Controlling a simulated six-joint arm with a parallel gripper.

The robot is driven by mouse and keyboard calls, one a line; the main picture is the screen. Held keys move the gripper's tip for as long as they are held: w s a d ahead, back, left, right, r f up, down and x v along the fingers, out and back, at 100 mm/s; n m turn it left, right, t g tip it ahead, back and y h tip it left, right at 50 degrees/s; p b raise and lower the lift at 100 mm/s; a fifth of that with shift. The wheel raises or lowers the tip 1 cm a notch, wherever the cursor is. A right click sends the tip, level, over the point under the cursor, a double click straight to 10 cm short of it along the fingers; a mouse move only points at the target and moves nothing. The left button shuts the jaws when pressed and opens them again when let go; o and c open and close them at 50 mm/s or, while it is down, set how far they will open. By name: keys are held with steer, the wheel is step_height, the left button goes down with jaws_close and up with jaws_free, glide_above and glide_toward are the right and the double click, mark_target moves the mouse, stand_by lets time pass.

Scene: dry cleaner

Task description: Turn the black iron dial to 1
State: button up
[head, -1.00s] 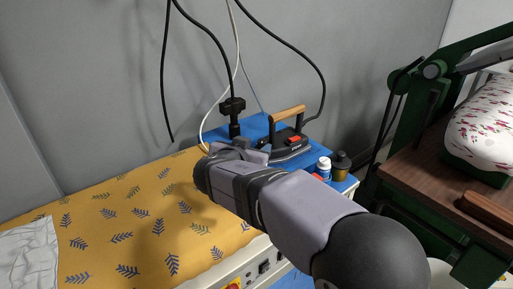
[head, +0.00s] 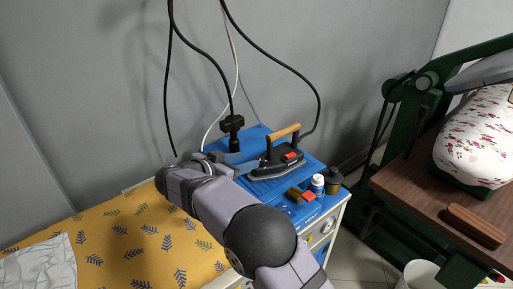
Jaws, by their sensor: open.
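The iron (head: 282,155), dark with a wooden handle and a red part on its side, stands on a blue surface (head: 262,139) behind the ironing board. Its black dial is too small or hidden to make out, so I cannot read its setting. My gripper (head: 238,164) is just left of the iron, low over the blue surface. It is partly hidden by my wrist; its jaws are open and nothing shows between them. I cannot tell whether it touches the iron.
A black fitting (head: 231,124) with hanging cables stands behind my gripper. The yellow patterned board (head: 130,240) with white cloth (head: 40,268) is left; a green press (head: 425,110) stands right.

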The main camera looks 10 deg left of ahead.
steer(key=shift+f+p+x, duration=0.2)
steer(key=shift+p+x, duration=1.3)
steer(key=shift+x, duration=2)
steer(key=shift+s, duration=0.15)
steer(key=c, duration=1.1)
steer(key=shift+o, duration=0.2)
steer(key=shift+f, duration=0.1)
